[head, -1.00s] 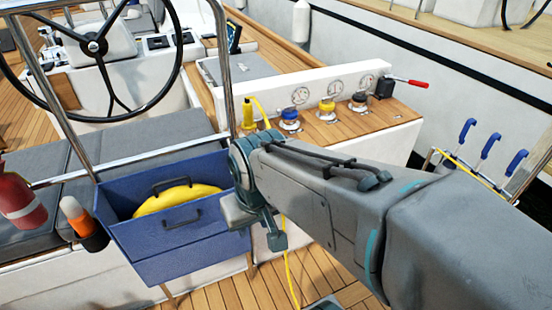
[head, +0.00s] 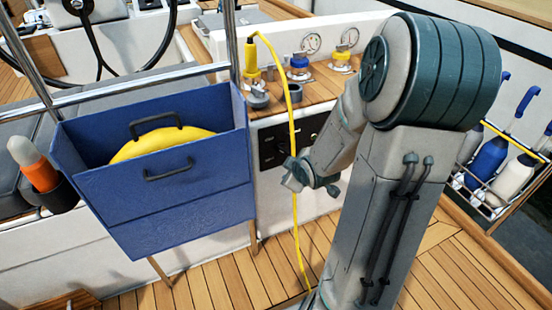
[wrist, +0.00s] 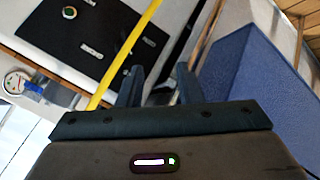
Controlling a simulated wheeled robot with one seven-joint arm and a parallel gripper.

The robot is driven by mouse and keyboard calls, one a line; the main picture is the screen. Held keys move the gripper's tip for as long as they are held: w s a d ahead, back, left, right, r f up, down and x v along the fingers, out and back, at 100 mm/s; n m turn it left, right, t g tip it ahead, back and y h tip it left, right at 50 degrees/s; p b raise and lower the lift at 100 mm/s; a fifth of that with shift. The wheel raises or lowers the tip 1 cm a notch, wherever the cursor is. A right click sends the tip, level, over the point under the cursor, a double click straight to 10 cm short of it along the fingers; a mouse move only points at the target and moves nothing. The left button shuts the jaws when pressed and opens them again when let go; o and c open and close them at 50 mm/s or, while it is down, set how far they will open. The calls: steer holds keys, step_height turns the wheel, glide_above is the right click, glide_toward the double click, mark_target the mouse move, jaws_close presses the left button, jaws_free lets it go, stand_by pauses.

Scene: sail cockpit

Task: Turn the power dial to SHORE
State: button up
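The black power panel (head: 267,150) is on the white cockpit side under the wooden counter, partly behind my arm. In the wrist view, the panel (wrist: 62,45) shows pale labels and a small round fitting with a green centre (wrist: 69,12). I cannot make out the dial's pointer or read SHORE. My gripper (head: 291,180) is in front of the panel's lower part. In the wrist view, my gripper's two fingers (wrist: 159,82) are apart, with nothing clearly held between them. A dark shape shows beyond the fingertips, too unclear to name.
A yellow cable (head: 294,130) hangs down past the panel close to my gripper; it crosses the wrist view (wrist: 127,55). A blue bin (head: 185,205) with a yellow coil (head: 135,150) stands at left. The wooden deck below is open.

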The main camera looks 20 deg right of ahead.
mark_target(284, 153)
steer(key=w+d+f+n+t+y+b, duration=0.1)
steer(key=w+d+f+t+b, duration=0.1)
steer(key=d+f+t+b, duration=0.65)
steer(key=shift+t, duration=0.25)
steer(key=shift+w+a+f+b, duration=0.1)
steer(key=shift+w+a+b, duration=0.75)
steer(key=shift+w, duration=1.4)
steer(key=shift+w+a+f+b, duration=0.1)
steer(key=shift+w+a+b, duration=0.1)
steer(key=shift+w+b, duration=1.6)
steer(key=shift+w+a+f+b, duration=0.1)
steer(key=shift+w+a+b, duration=0.5)
steer(key=shift+w, duration=2.1)
jaws_close()
